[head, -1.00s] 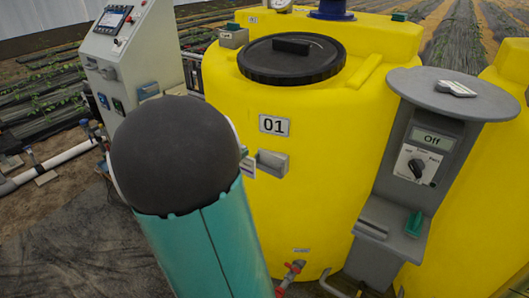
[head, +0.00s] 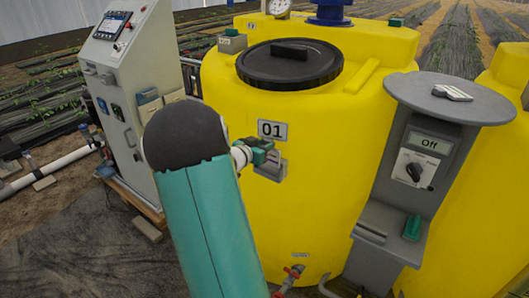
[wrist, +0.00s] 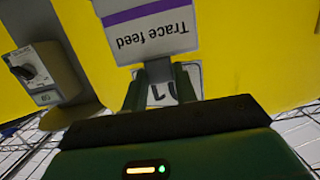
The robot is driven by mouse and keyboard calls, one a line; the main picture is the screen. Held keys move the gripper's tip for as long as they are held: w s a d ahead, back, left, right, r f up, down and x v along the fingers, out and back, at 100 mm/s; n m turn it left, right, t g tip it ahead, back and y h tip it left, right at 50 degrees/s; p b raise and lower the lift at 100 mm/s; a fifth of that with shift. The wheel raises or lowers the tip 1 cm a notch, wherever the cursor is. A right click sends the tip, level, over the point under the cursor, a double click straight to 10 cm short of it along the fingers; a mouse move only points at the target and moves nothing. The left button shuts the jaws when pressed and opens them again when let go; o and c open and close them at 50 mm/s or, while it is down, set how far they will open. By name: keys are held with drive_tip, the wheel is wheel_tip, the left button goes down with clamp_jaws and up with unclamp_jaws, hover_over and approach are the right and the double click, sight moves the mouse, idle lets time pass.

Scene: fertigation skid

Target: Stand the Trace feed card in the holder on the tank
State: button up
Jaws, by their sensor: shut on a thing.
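The Trace feed card (wrist: 151,35) is white with a purple stripe and reads upside down in the wrist view. My gripper (wrist: 160,85) is shut on the grey tab at its edge. In the head view my gripper (head: 264,150) is at the front of the yellow tank (head: 330,150), just below the 01 plate. The grey holder (head: 268,172) on the tank is right by the fingertips and partly covered. The card is small and mostly hidden there, and I cannot tell whether it touches the holder.
A grey stand with a round top (head: 450,98) and a selector knob is right of the tank. A control cabinet (head: 125,75) stands at the left. A red-handled valve (head: 292,272) is low on the tank. A black lid (head: 289,65) is on top.

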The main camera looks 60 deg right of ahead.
drive_tip(key=shift+d+f, duration=0.15)
drive_tip(key=shift+f, duration=1.4)
drive_tip(key=shift+f, duration=0.35)
drive_tip(key=shift+f, duration=0.25)
drive_tip(key=o, duration=1)
drive_tip(key=shift+c, duration=0.2)
drive_tip(key=r+v, duration=0.1)
drive_tip(key=v, duration=1.1)
